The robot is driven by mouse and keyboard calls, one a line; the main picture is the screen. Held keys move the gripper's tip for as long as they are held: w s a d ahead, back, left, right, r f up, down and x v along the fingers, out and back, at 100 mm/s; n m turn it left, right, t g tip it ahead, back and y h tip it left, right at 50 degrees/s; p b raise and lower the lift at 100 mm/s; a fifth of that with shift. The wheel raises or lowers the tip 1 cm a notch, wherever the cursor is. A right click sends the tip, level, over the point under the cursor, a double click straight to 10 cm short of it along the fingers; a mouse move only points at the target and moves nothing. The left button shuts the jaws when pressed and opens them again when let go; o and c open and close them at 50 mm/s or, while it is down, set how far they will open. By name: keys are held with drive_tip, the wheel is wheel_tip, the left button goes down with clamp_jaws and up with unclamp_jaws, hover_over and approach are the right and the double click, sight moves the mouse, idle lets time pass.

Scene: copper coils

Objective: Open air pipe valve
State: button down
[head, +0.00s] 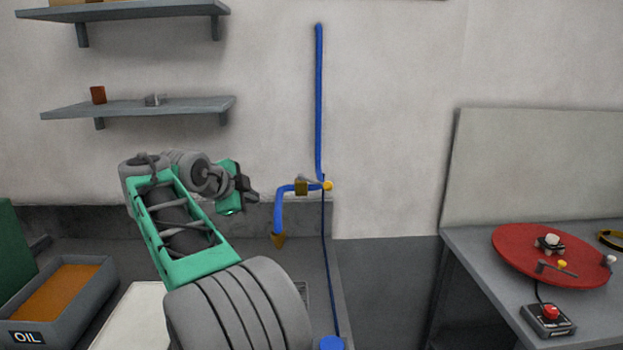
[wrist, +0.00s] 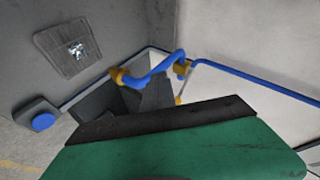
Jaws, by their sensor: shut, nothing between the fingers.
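A blue air pipe (head: 319,100) runs down the wall and bends left to a brass nozzle (head: 278,240). On its short branch sits a brass valve body (head: 301,188) with a small lever, whose yellow tip (head: 327,186) shows at the right. In the wrist view the valve body (wrist: 181,70) and nozzle (wrist: 120,77) are beyond my gripper, with a thin yellow-tipped lever (wrist: 179,99) below the valve. My gripper (head: 250,197) is shut and empty, to the left of the valve and apart from it in the picture. The exact depth gap is unclear.
Two wall shelves (head: 140,107) hang at upper left. An oil tray (head: 100,280) stands at lower left. A table (head: 470,260) with a red disc (head: 510,262) and a red-button box (head: 549,318) is at right. The wall around the valve is bare.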

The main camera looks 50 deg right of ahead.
drive_tip(key=s+d+r+m+g+h, duration=0.2)
drive_tip(key=s+d+r+m+g, duration=0.15)
drive_tip(key=d+m, duration=0.4)
drive_tip(key=p, duration=0.3)
approach(319, 184)
drive_tip(key=shift+m, duration=0.45)
drive_tip(key=x, duration=0.7)
drive_tip(key=shift+s, duration=0.15)
